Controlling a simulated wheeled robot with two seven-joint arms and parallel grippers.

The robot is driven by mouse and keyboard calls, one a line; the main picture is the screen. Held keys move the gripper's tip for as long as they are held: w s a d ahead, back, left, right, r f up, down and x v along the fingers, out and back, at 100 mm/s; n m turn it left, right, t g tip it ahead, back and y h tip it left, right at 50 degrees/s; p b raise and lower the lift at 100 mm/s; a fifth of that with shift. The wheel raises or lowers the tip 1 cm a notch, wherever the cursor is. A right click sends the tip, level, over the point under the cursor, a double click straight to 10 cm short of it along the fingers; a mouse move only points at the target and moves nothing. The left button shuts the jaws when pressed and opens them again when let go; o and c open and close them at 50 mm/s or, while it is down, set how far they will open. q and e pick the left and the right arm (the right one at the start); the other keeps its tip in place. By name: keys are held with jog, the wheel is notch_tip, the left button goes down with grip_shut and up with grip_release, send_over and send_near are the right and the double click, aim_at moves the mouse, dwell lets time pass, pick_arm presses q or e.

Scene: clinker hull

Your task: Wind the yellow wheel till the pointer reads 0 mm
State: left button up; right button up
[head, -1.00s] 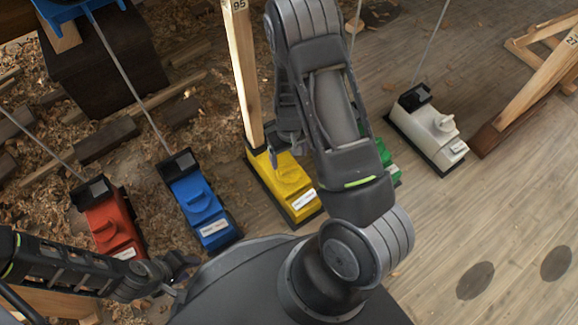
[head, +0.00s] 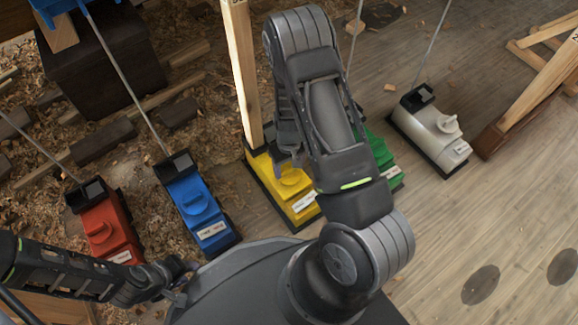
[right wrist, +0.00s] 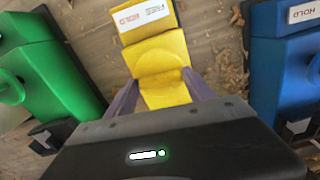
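The yellow winch box (head: 302,207) stands on the floor at the foot of a wooden post, with the round yellow wheel (head: 290,183) on its top. My right gripper (head: 288,158) is over the far part of this box, beside the wheel. In the right wrist view its two fingers (right wrist: 160,88) are apart with yellow surface showing between them; I cannot tell whether they touch it. The yellow box also shows there (right wrist: 160,60), with a white label. My left gripper (head: 187,274) is far from the wheel, at lower left. I cannot make out the pointer or its reading.
A green box (head: 380,155) stands close right of the yellow one, partly behind my right arm. A blue box (head: 200,205) and a red box (head: 105,230) stand left; a white box (head: 437,135) stands right. Wood shavings cover the left floor.

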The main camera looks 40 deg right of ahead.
jog(key=c, duration=0.9)
jog(key=shift+m, duration=0.3)
jog(key=m+p, duration=0.2)
jog(key=m, duration=0.2)
jog(key=shift+r+m, duration=0.1)
jog(key=shift+m, duration=0.3)
jog(key=m+p, duration=0.1)
jog(key=m, duration=0.2)
jog(key=shift+m, duration=0.3)
jog(key=shift+m+p, duration=0.7)
jog(key=shift+m, duration=0.9)
jog(key=o, duration=1.3)
